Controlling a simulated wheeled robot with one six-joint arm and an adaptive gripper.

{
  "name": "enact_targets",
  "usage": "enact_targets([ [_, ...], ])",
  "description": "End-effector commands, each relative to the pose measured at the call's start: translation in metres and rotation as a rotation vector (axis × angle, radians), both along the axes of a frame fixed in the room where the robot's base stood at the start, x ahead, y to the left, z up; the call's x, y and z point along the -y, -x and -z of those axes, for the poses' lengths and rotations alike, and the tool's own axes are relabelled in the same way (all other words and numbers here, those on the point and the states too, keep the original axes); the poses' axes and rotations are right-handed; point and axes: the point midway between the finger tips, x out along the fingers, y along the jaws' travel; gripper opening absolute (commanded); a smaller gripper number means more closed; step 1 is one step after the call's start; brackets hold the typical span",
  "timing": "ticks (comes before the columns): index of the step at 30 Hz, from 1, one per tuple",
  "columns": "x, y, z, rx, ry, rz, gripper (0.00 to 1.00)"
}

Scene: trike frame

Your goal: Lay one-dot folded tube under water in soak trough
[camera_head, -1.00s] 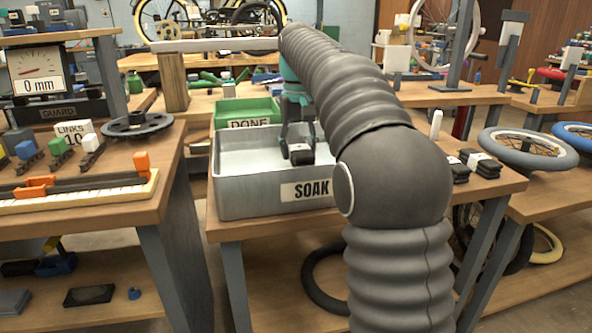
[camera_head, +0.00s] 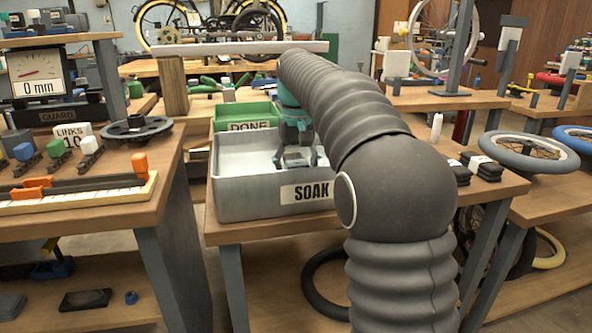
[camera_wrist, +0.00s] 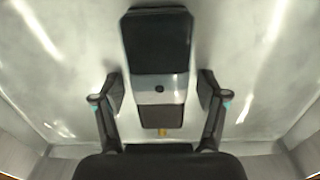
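The folded tube (camera_wrist: 158,45) is black with a pale band bearing one dark dot. The tube's lower part is hidden there. Pale, shiny water (camera_wrist: 55,75) surrounds the tube in the wrist view. I cannot tell exactly how deep the tube is.
A green DONE bin (camera_head: 243,113) stands just behind the trough. Several black folded tubes with pale bands (camera_head: 481,166) lie on the bench to the right, near a white bottle (camera_head: 436,127). My arm covers much of the bench between. A chain bench (camera_head: 110,180) is at left.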

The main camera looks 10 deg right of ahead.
Motion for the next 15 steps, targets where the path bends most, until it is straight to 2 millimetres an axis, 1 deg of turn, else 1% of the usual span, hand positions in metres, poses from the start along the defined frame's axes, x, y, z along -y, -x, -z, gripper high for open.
enact_targets([
  [9, 0.000, 0.000, -0.003, 0.001, 0.000, 0.000, 0.73],
  [11, 0.000, 0.000, -0.008, 0.002, 0.000, 0.000, 0.73],
  [15, 0.000, -0.001, -0.028, 0.003, 0.000, 0.000, 0.73],
])
